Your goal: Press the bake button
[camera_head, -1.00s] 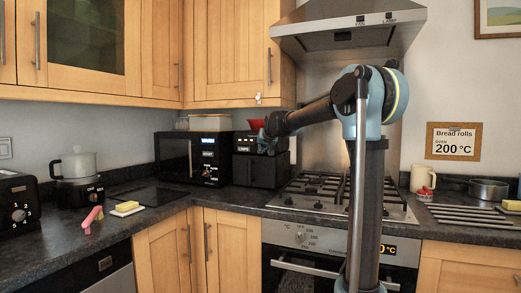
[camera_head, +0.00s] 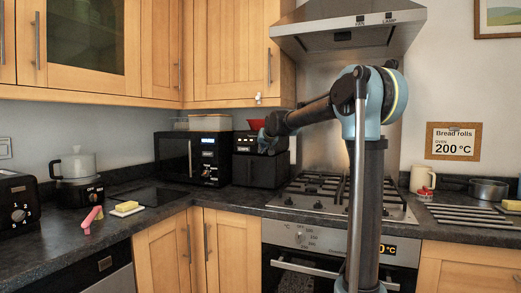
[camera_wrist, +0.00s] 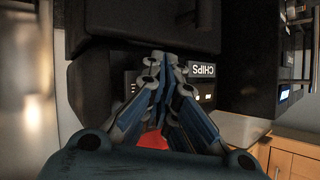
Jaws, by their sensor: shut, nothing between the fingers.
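A black countertop appliance (camera_head: 262,171) stands in the corner beside the hob, with a lit panel on its upper front. In the wrist view its black body (camera_wrist: 145,35) fills the top, and an upside-down "CHIPS" label (camera_wrist: 202,70) shows right of my fingers. Another label left of my fingers is mostly hidden. I cannot read a "bake" label. My gripper (camera_wrist: 162,58) is shut and empty, its fingertips in front of this panel; whether they touch it is unclear. In the head view my gripper (camera_head: 265,143) is small and dark at the panel's right side.
A black microwave (camera_head: 190,160) stands left of the appliance. A red bowl (camera_head: 257,124) shows above the appliance. The gas hob (camera_head: 340,197) lies to its right, above an oven (camera_head: 305,262). A range hood (camera_head: 350,35) hangs above. The counter in front of the microwave is fairly clear.

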